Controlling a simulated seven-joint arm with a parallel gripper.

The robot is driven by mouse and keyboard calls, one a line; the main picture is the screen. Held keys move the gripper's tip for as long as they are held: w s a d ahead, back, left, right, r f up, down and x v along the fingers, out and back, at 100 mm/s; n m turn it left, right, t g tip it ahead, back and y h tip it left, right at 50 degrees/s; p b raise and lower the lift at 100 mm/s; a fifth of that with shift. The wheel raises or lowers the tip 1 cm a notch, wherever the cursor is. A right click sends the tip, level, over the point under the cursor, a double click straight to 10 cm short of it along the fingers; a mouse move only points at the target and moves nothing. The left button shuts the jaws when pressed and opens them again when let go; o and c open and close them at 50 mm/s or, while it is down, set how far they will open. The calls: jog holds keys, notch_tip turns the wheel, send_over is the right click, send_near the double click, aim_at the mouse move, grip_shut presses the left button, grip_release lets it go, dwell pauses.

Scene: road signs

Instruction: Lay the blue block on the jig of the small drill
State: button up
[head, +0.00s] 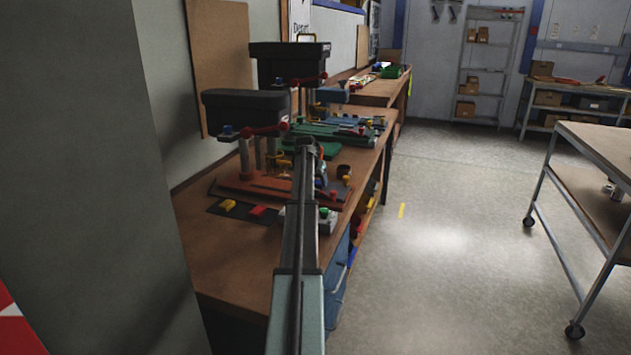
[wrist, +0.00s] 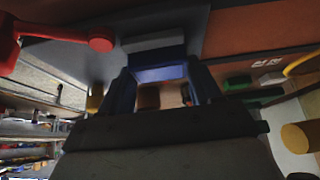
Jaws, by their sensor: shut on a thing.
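In the wrist view, my gripper (wrist: 160,77) is shut on the blue block (wrist: 158,73), which sits between the two fingers. A grey block-like part (wrist: 150,48) is just beyond the block; I cannot tell whether they touch. In the head view, my arm hides most of the gripper, and I cannot make out the held block. Two drills stand on the bench: a nearer one (head: 243,105) over an orange-red base (head: 238,188), and a farther one (head: 290,60) over a green base. I cannot tell for sure which is the small drill. The jig is not clearly visible.
A red handle (wrist: 50,30) shows near the gripper in the wrist view. A dark mat (head: 242,214) with a yellow block (head: 227,205) and a red block (head: 257,211) lies on the near bench (head: 225,262). A grey button box (head: 328,222) stands near the bench's right edge.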

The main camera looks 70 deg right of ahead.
jog(key=o, duration=1.1)
jog(key=shift+o, duration=0.2)
jog(key=shift+r, duration=0.1)
jog(key=v, duration=1.2)
